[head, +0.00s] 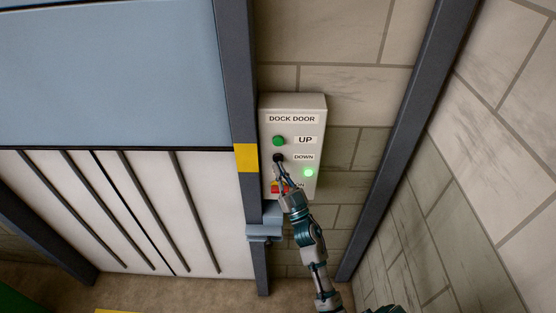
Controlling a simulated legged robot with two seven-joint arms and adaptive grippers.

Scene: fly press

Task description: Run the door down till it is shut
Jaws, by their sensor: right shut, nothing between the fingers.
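The dock door (110,70) is a light blue panel at the upper left. Its dark lower edge is well above the floor, with white ribbed panels (130,215) showing below it. The grey control box (318,120), labelled DOCK DOOR, is on the wall right of the door frame. It has a green UP button (278,140), a black DOWN button (278,157) and a lit green lamp (308,172). My right gripper (279,165) is shut and empty, its tips at the DOWN button's lower edge; I cannot tell whether they touch. My left gripper is not in view.
A red control (275,188) low on the box is partly hidden by my right gripper. A dark frame post (237,100) with a yellow band stands left of the box, with a grey bracket (263,230) below. A dark post (405,130) stands to the right.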

